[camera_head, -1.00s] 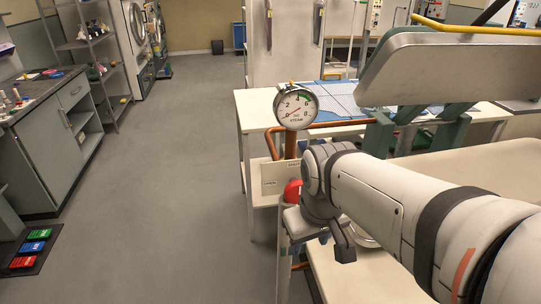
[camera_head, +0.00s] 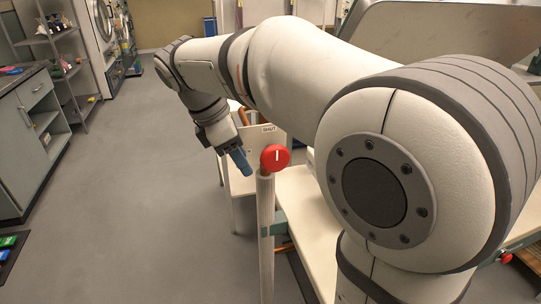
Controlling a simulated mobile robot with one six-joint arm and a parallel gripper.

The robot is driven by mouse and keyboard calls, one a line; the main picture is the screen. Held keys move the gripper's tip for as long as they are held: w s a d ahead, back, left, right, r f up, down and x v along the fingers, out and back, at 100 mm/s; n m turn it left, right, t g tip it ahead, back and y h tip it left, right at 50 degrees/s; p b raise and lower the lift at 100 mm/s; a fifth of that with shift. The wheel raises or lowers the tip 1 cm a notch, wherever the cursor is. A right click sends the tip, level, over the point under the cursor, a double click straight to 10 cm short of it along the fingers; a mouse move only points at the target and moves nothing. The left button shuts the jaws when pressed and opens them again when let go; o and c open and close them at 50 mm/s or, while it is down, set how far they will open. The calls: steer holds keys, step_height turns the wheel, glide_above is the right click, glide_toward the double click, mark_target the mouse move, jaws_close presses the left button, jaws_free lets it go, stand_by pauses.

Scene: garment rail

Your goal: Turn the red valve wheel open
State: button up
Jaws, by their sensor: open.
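The red valve wheel (camera_head: 275,158) shows as a round red disc with a short upright white mark, at the top of a pale post right of the picture's middle. A small white plate (camera_head: 267,130) reading "SHUT" is just above it. My gripper (camera_head: 240,162) points downward just left of the wheel and is open. One blue fingertip shows clearly; the other is hard to make out. I see nothing between the fingers. I cannot tell how far apart in depth the fingertip and wheel are. The steam gauge is hidden behind my arm.
A pale post (camera_head: 266,240) stands under the wheel. White tables (camera_head: 308,215) are behind and right of it. My arm covers much of the right and upper middle. A grey cabinet (camera_head: 38,150) and shelves (camera_head: 62,62) line the left. The floor (camera_head: 130,200) between is clear.

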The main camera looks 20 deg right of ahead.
mark_target(274, 146)
steer(key=d, duration=0.7)
steer(key=shift+d, duration=0.4)
steer(key=shift+d+f+b, duration=0.15)
steer(key=shift+f+b, duration=0.15)
steer(key=shift+f, duration=0.3)
steer(key=shift+c, duration=0.5)
